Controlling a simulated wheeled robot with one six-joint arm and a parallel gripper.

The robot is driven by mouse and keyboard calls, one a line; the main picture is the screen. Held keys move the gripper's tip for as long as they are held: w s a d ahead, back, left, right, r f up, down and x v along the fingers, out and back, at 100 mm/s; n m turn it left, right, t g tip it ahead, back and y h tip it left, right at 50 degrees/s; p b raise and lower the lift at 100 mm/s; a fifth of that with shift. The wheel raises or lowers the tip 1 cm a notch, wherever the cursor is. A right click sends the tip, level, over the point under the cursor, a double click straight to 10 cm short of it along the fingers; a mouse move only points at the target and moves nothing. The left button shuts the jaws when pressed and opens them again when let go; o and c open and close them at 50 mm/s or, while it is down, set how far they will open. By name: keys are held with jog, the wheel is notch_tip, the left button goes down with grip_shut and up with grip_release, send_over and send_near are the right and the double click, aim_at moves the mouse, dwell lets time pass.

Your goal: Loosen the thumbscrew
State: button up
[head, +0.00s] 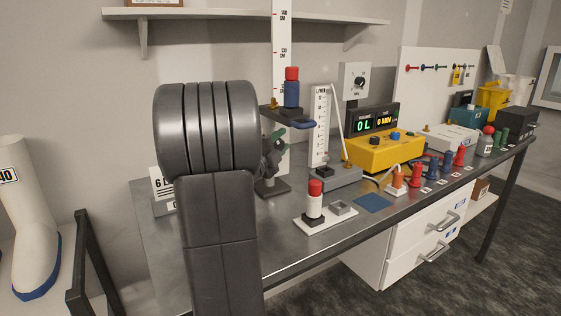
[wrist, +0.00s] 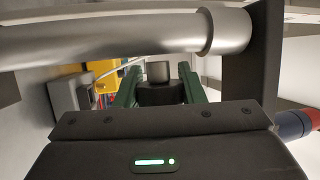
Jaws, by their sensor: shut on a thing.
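My arm hides part of this area. In the wrist view, the two green fingers of my gripper (wrist: 159,84) are closed on the sides of a dark round knob (wrist: 160,94), apparently the thumbscrew. A grey metal cylinder (wrist: 159,71) shows just beyond the knob. The thumbscrew itself is too small and covered to make out in the head view.
A blue bottle with a red cap (head: 292,88) stands on the carriage, close above my gripper. A yellow box with a display (head: 383,152) stands to the right. A red-capped piece on a white base (head: 316,200) stands near the bench's front edge.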

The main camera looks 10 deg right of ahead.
jog(key=shift+f+n+t+h+b, duration=0.2)
jog(key=shift+n+t+b, duration=0.4)
jog(key=shift+b, duration=1.45)
jog(key=shift+f+n+t+h+b, duration=0.1)
jog(key=shift+n+t+h+b, duration=0.2)
jog(key=shift+t+b, duration=1.1)
jog(key=b, duration=0.3)
jog(key=shift+a+r+n, duration=0.1)
jog(key=shift+r+n, duration=0.15)
jog(key=shift+n, duration=0.05)
jog(key=shift+r+b, duration=0.2)
jog(key=shift+b, duration=0.25)
jog(key=shift+h, duration=0.3)
jog(key=o, duration=1)
jog(key=shift+s, duration=0.1)
jog(key=shift+s+a+f, duration=0.1)
jog(key=shift+s+a, duration=0.05)
jog(key=shift+a, duration=0.05)
jog(key=s+a, duration=0.2)
jog(key=s, duration=0.1)
jog(key=s+a+p, duration=0.1)
jog(key=s+a, duration=0.5)
jog(key=shift+s+a+f, duration=0.1)
jog(key=shift+s+f, duration=0.15)
jog(key=shift+s, duration=0.05)
